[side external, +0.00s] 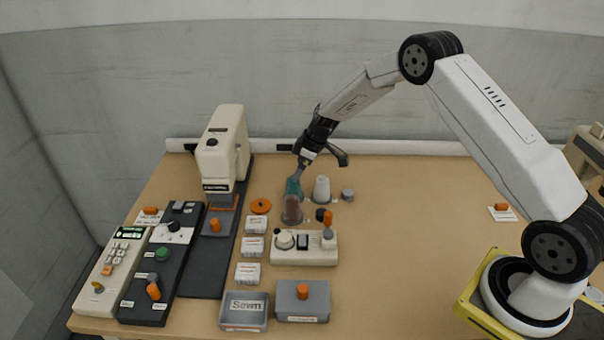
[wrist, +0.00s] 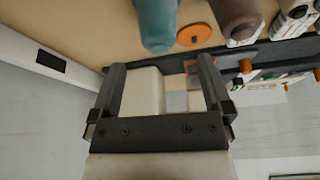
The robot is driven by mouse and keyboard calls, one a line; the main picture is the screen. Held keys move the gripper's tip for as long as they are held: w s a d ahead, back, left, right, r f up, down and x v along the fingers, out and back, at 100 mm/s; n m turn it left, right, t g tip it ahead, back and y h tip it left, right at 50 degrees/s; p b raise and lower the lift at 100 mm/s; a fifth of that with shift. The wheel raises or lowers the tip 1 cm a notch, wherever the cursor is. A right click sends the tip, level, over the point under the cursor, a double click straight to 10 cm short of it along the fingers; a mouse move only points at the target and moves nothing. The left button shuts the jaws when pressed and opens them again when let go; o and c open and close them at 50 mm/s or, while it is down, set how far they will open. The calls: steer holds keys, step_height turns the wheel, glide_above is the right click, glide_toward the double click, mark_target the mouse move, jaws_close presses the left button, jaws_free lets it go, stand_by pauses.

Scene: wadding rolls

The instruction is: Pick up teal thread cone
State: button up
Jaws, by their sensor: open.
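The teal thread cone (side external: 293,188) stands on the table near its back edge, behind a brown cone (side external: 292,211) and left of a white cone (side external: 321,190). My gripper (side external: 299,172) is at the cone's top in the side view, overlapping it in the picture. In the wrist view my gripper (wrist: 160,68) is open with nothing between its fingers. There the teal cone (wrist: 157,22) shows beyond the fingertips, apart from them and cut by the top edge. The brown cone (wrist: 237,18) is to its right.
An orange disc (side external: 260,206) lies left of the cones. A small grey spool (side external: 347,195) and a dark piece (side external: 321,215) are close by. The sewing machine (side external: 222,155) stands to the left, and a control box (side external: 304,250) in front. The table's right side is mostly clear.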

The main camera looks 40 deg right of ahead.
mark_target(290, 178)
steer(key=shift+w+a+f, duration=0.15)
steer(key=shift+w+f, duration=0.05)
steer(key=shift+f, duration=0.45)
steer(key=shift+x, duration=2.55)
steer(key=shift+w, duration=0.2)
steer(key=shift+c, duration=0.2)
jaws_close()
steer(key=shift+r, duration=0.2)
